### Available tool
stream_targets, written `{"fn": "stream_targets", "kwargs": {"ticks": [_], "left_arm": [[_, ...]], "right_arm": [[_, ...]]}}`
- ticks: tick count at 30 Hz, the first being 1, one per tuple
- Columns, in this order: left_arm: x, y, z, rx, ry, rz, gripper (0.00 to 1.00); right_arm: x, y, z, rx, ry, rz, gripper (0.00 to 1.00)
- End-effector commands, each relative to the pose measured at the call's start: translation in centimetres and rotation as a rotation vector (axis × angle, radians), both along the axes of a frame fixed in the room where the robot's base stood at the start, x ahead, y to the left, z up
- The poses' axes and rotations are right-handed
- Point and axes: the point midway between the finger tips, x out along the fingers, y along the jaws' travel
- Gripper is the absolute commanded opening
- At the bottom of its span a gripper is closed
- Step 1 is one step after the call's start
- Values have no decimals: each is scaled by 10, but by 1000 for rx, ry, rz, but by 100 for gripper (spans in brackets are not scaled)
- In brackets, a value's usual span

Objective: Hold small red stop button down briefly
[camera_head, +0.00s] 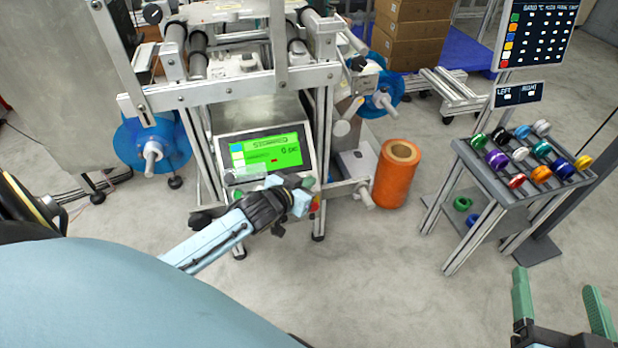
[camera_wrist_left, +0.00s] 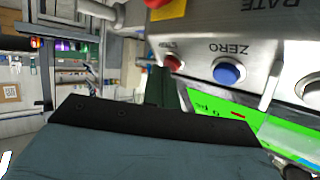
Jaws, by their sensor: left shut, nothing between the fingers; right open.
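The small red stop button (camera_wrist_left: 173,63) sits on a grey metal panel in the left wrist view, its label upside down. My left gripper (camera_head: 308,184) is shut and empty at the machine's control panel. In the left wrist view its dark green fingertips (camera_wrist_left: 163,84) are just below the red button, very close to it; I cannot tell whether they touch it. In the head view my gripper hides the small button. My right gripper (camera_head: 556,284) is open and empty at the lower right, far from the panel.
A blue ZERO button (camera_wrist_left: 228,73) is beside the red one. A larger red button on yellow (camera_wrist_left: 166,9) is above. The green screen (camera_head: 265,153) reads STOPPED. An orange roll (camera_head: 397,176) stands to the right. A rack (camera_head: 487,173) of coloured reels is further right.

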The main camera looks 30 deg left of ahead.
Motion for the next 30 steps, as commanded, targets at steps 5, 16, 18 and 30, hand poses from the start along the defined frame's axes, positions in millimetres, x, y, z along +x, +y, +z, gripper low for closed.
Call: {"fn": "stream_targets", "kwargs": {"ticks": [5,16,18,30], "left_arm": [[-4,-5,9,0,0,0,0],[-5,-6,9,0,-1,0,0],[-7,-8,11,-1,-1,-1,0],[-24,-28,41,-2,0,1,0]], "right_arm": [[0,0,14,0,-2,-1,75],[0,0,15,-1,-2,-1,75],[0,0,19,-1,-2,-1,75],[0,0,60,-1,-2,-1,75]]}}
